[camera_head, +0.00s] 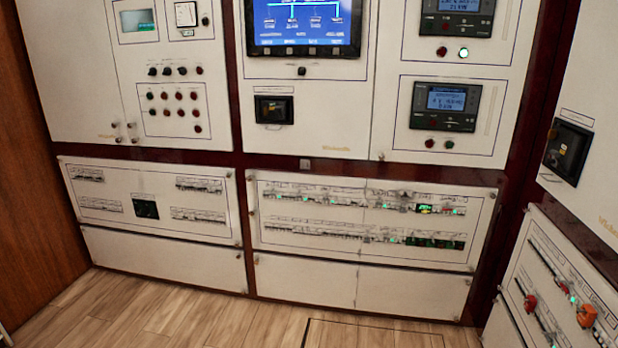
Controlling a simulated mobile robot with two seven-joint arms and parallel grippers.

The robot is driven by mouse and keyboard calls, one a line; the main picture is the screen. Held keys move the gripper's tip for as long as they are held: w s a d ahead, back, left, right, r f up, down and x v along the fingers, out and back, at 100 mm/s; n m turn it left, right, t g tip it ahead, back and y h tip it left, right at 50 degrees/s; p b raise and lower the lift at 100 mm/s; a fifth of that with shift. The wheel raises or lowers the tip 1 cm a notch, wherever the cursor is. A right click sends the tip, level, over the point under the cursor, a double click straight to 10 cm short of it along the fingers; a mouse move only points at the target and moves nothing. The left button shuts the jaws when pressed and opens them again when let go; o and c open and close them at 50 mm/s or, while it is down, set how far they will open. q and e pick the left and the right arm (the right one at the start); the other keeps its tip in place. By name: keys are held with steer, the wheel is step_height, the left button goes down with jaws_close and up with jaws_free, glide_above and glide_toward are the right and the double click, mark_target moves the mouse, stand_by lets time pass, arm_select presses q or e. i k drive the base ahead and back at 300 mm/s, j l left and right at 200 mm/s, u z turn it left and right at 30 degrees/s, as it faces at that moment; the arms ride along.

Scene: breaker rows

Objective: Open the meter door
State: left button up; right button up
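Several white panel doors face me, and I cannot tell for certain which one is the meter door. The upper left panel (75,60) is closed and carries a small green-grey display (137,20) and a square gauge (186,14). Small round knobs (116,125) sit on both sides of its vertical seam, low down. The upper right panel (395,110) is closed and carries two meter-like display units, an upper one (457,15) and a lower one (445,106). A small knob (382,156) sits at its lower left corner. Neither of my grippers is in view.
Breaker rows (365,212) line the lower panels. A side cabinet (585,215) with orange-red parts stands close at right. The wooden floor (190,320) in front is clear.

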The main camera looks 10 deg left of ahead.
mark_target(180, 37)
steer(key=i+l+u, duration=0.1)
steer(key=i+u, duration=0.25)
steer(key=i, duration=0.8)
steer(key=i+j, duration=0.25)
steer(key=i, duration=0.2)
steer(key=i+j, duration=0.25)
steer(key=i, duration=0.25)
steer(key=i+j+z, duration=0.1)
steer(key=j, duration=0.25)
steer(key=i+j, duration=0.4)
steer(key=j, duration=0.35)
steer(key=i+j+z, duration=0.1)
steer(key=j, duration=0.3)
